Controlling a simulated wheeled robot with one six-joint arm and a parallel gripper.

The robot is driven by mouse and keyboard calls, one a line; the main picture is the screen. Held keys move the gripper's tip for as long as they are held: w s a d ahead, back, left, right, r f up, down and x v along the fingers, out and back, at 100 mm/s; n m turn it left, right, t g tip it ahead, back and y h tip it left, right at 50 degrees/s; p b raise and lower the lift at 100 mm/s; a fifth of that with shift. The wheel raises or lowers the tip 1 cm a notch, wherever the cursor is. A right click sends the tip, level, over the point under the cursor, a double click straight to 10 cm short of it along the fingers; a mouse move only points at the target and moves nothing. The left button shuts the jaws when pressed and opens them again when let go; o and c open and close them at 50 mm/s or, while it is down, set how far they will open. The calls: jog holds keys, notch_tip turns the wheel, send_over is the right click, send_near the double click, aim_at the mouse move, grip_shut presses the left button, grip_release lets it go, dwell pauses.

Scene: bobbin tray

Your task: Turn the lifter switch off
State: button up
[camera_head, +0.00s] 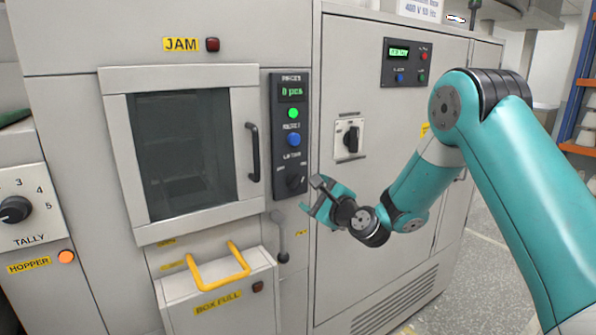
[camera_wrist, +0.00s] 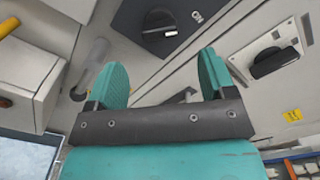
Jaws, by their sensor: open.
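The lifter switch (camera_head: 294,182) is a black rotary knob at the bottom of the dark control panel (camera_head: 284,78), under a small blurred label. It also shows in the wrist view as a black knob (camera_wrist: 160,27) with a white mark near its right end and an "ON" label to its right. My gripper (camera_head: 316,198) is open and empty, just right of and slightly below the knob, apparently apart from it. In the wrist view my gripper's two teal fingers (camera_wrist: 162,72) are spread, with the knob beyond them. The full dial marking is not readable.
Green (camera_head: 293,113) and blue (camera_head: 294,139) buttons sit above the knob. A grey lever (camera_head: 283,240) hangs below it. A larger rotary switch (camera_head: 349,139) is on the cabinet door to the right. A door handle (camera_head: 253,152) and a yellow-handled box (camera_head: 218,290) stand left.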

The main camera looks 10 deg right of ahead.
aim_at(299, 184)
jog(key=p+x, duration=0.3)
jog(key=x, duration=0.5)
jog(key=shift+w, duration=0.2)
jog(key=shift+f, duration=0.1)
jog(key=c, duration=0.9)
